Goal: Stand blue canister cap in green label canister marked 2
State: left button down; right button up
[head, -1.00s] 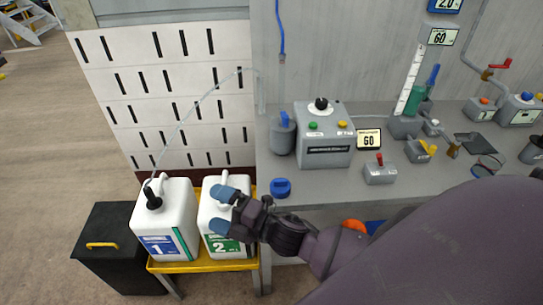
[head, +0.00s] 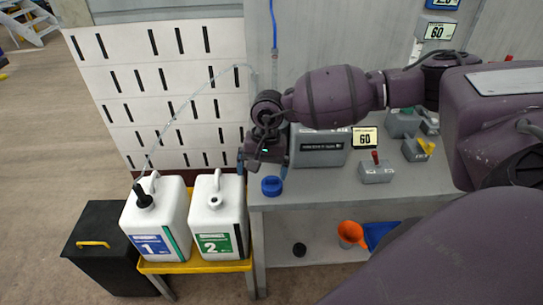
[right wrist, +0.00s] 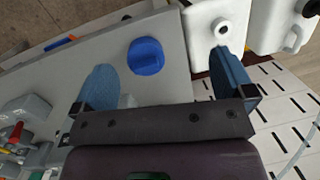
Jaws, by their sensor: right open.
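The blue cap (head: 271,186) sits on the front left part of the grey bench; it also shows in the right wrist view (right wrist: 146,56). The canister marked 2 (head: 232,207) is white with a green label, and its neck is uncapped. It stands on the yellow stand left of the bench, and its open neck also shows in the right wrist view (right wrist: 222,28). My right gripper (head: 262,168) is open and empty above the bench edge by the cap. In its wrist view the cap appears beyond and between the spread blue fingers (right wrist: 165,78). My left gripper is out of view.
Canister 1 (head: 172,212), with a blue label and a black fitting with a tube, stands left of canister 2 on the yellow stand (head: 195,267). A control box (head: 322,148) and a small lever box (head: 376,172) stand right of the cap. An orange funnel (head: 350,233) is on the lower shelf.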

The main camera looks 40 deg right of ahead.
aim_at(272, 178)
jog(key=shift+n+t+h, duration=0.3)
jog(key=shift+n+h, duration=0.2)
jog(key=shift+h, duration=0.4)
jog(key=d, duration=0.1)
jog(key=w+d+r, duration=0.1)
jog(key=d, duration=0.1)
jog(key=shift+w+d+r, duration=0.2)
jog(key=shift+d, duration=0.3)
notch_tip(272, 178, down, 9)
jog(key=shift+f, duration=0.85)
